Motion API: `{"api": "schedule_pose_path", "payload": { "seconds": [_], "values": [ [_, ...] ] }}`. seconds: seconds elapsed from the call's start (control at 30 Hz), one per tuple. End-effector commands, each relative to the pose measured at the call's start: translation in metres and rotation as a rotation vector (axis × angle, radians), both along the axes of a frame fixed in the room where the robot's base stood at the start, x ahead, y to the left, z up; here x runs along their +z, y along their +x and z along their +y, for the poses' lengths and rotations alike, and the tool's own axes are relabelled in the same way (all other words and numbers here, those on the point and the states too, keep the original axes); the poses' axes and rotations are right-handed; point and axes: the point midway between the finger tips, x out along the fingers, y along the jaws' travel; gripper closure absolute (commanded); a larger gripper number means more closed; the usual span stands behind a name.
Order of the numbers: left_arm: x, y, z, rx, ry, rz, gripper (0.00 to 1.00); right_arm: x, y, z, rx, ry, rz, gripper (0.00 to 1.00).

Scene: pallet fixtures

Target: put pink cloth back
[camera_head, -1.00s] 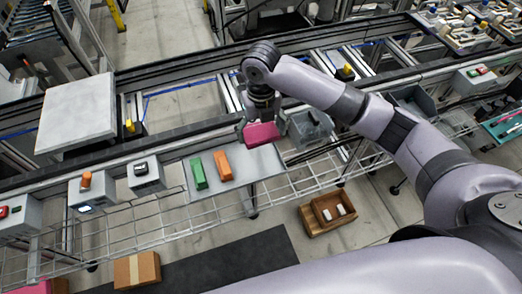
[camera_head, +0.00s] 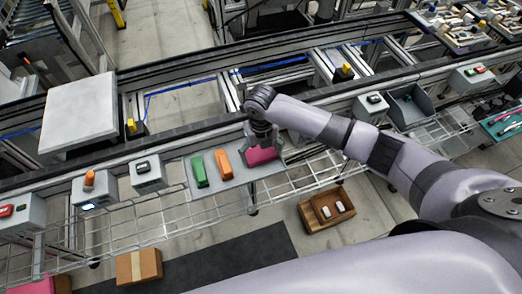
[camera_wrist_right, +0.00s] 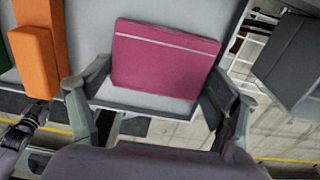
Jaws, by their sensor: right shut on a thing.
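The pink cloth (camera_head: 262,155) is a folded, flat rectangle at the right end of a light grey shelf plate (camera_head: 236,184). My right gripper (camera_head: 263,146) is over it from above and shut on it. In the right wrist view the cloth (camera_wrist_right: 165,60) lies between the two fingers over the plate, with a pale stripe near its far edge. Whether the cloth rests fully on the plate I cannot tell.
A green block (camera_head: 199,172) and an orange block (camera_head: 222,164) stand left of the cloth on the plate. A grey bin (camera_head: 408,106) is to the right on the rail. A brown box (camera_head: 327,210) with white items sits on the floor below.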

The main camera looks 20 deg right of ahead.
Motion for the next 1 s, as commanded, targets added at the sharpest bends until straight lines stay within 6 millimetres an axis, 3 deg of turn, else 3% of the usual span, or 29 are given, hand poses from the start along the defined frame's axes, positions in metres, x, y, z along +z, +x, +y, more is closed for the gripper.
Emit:
{"api": "schedule_pose_path", "payload": {
  "seconds": [0.1, 0.13, 0.37, 0.77, 0.87, 1.0],
  "values": [
    [-0.002, 0.0, 0.0, 0.0, 0.0, 0.0, 1.0, -0.004, 0.0, 0.0, 0.0, 0.0, 0.0, 0.43],
    [-0.002, 0.0, 0.0, 0.0, 0.0, 0.0, 1.0, -0.004, 0.0, 0.0, 0.0, 0.0, 0.0, 0.17],
    [-0.001, 0.0, 0.0, 0.0, 0.0, 0.0, 1.0, -0.003, 0.0, 0.0, 0.0, 0.0, 0.0, 0.01],
    [0.001, 0.0, 0.0, 0.0, 0.0, 0.0, 1.0, 0.001, 0.0, 0.0, 0.0, 0.001, -0.001, 0.0],
    [-0.002, 0.0, 0.0, 0.0, 0.0, 0.0, 1.0, 0.01, 0.001, 0.001, 0.0, 0.002, -0.004, 0.0],
    [-0.006, 0.0, 0.0, 0.0, 0.0, -0.001, 1.0, 0.037, 0.002, 0.0, 0.001, 0.002, -0.007, 0.0]
  ]
}}
